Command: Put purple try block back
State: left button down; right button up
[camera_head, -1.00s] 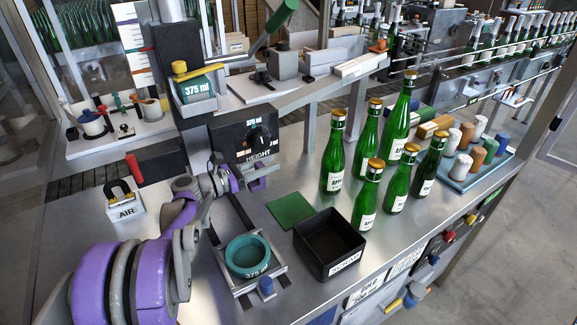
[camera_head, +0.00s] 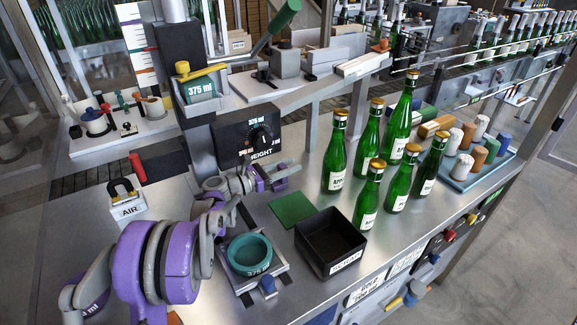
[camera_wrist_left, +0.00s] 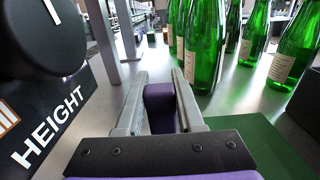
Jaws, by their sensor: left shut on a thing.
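My left gripper (camera_head: 284,172) is above the steel bench, to the right of the HEIGHT dial box (camera_head: 245,135) and behind the green mat (camera_head: 292,207). In the left wrist view, its two grey fingers (camera_wrist_left: 160,100) are shut on a purple block (camera_wrist_left: 160,106) standing between them. The block's lower part is hidden by the gripper body. In the head view the block is too small to tell apart from the purple gripper parts. My right gripper is not in view.
Several green bottles (camera_head: 368,145) stand just right of the gripper; they also show in the left wrist view (camera_wrist_left: 205,45). A black scrap box (camera_head: 330,240) and a teal 375 ml ring (camera_head: 250,254) are nearer. A blue tray (camera_head: 470,172) with coloured cylinders lies at the right.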

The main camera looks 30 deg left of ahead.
pick_arm(q)
jog(key=shift+f, duration=0.2)
jog(key=c, duration=0.5)
grip_release()
jog(key=shift+r, duration=0.15)
